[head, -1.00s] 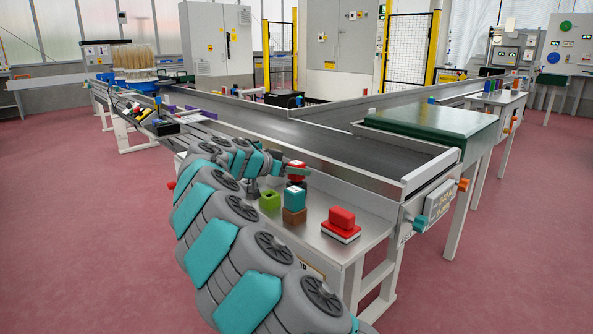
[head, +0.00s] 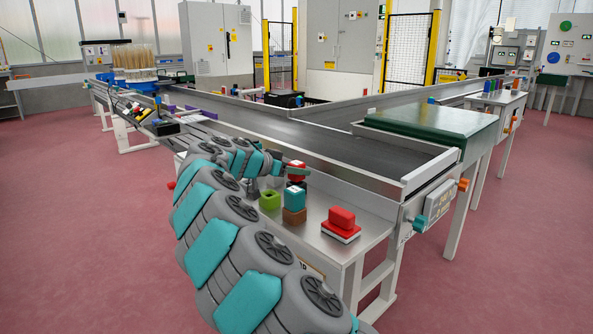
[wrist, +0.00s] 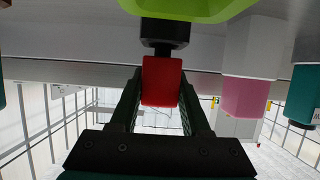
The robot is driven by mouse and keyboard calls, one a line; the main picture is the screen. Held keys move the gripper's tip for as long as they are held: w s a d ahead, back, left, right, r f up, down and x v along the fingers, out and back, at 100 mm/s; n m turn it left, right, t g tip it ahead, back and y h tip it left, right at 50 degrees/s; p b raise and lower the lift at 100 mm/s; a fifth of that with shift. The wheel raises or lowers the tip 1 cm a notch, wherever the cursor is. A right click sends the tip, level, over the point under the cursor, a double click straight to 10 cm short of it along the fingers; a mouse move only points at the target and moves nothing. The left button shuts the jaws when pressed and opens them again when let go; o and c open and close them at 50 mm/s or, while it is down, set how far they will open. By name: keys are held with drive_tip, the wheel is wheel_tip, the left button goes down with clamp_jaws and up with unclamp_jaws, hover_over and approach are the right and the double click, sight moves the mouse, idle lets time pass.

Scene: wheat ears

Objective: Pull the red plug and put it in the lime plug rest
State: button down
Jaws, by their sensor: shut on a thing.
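The red plug (wrist: 161,85) is between the two dark fingers of my gripper (wrist: 160,76) in the wrist view. A black part (wrist: 164,32) joins it at the top of that picture, against a bright lime block (wrist: 190,9). I cannot tell whether the black part sits inside the lime block. In the head view, my gripper (head: 294,171) is shut on the red plug (head: 297,165), behind and above a teal block on a brown base (head: 294,216). A green block with a dark opening (head: 269,203) stands to the left of the teal block.
A red block (head: 341,217) on a pale base stands to the right on the metal table (head: 320,250). A pink and white block (wrist: 245,96) and a teal block (wrist: 304,95) show at the right in the wrist view. The conveyor (head: 300,145) runs behind the table.

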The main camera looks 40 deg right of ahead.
drive_tip(key=shift+r, duration=0.1)
drive_tip(key=shift+r+p, duration=0.3)
drive_tip(key=shift+r, duration=1.75)
